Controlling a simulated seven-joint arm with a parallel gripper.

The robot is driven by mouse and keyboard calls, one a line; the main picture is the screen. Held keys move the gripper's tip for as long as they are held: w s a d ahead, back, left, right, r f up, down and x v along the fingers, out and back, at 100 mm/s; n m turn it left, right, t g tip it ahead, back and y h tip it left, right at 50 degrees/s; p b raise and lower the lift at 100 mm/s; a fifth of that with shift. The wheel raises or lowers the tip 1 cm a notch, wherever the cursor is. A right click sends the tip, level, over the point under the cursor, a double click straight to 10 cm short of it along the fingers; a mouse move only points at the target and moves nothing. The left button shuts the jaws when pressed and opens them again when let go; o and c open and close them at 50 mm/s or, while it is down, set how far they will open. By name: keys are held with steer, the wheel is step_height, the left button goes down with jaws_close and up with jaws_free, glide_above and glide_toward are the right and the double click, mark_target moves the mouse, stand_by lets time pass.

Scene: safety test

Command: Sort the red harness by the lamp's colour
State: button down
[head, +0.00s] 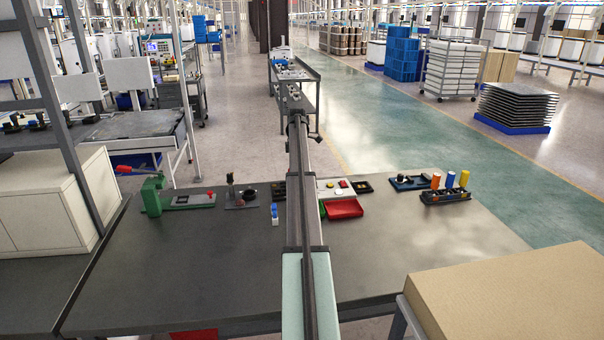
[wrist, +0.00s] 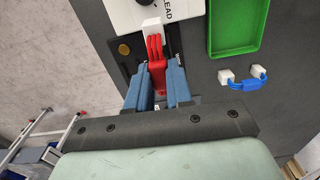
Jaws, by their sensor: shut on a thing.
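The red harness (wrist: 155,47) has red wires and a white connector (wrist: 151,27) at its far end. My gripper (wrist: 159,66) is shut on it, with a blue finger on either side of the red wires. A green tray (wrist: 236,28) lies to the right, empty where visible. A red tray (head: 344,208) lies right of my arm in the head view, where my arm hides the gripper. I cannot identify the lamp for certain.
A blue harness with white ends (wrist: 243,82) lies below the green tray. A white panel with red and yellow round parts (head: 335,187) stands behind the red tray. Coloured cylinders (head: 450,180) stand at right, a green fixture (head: 152,195) at left. The front table is mostly clear.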

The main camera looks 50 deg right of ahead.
steer(key=s+d+m, duration=0.2)
steer(key=s+d, duration=0.2)
steer(key=s, duration=1.2)
steer(key=s+a+n, duration=0.2)
steer(key=s+a, duration=0.1)
steer(key=s, duration=0.2)
steer(key=shift+s+a+n, duration=0.25)
steer(key=shift+s+n, duration=0.15)
steer(key=shift+f, duration=2.65)
steer(key=shift+f, duration=0.9)
steer(key=c, duration=0.9)
jaws_free()
steer(key=shift+c, duration=0.2)
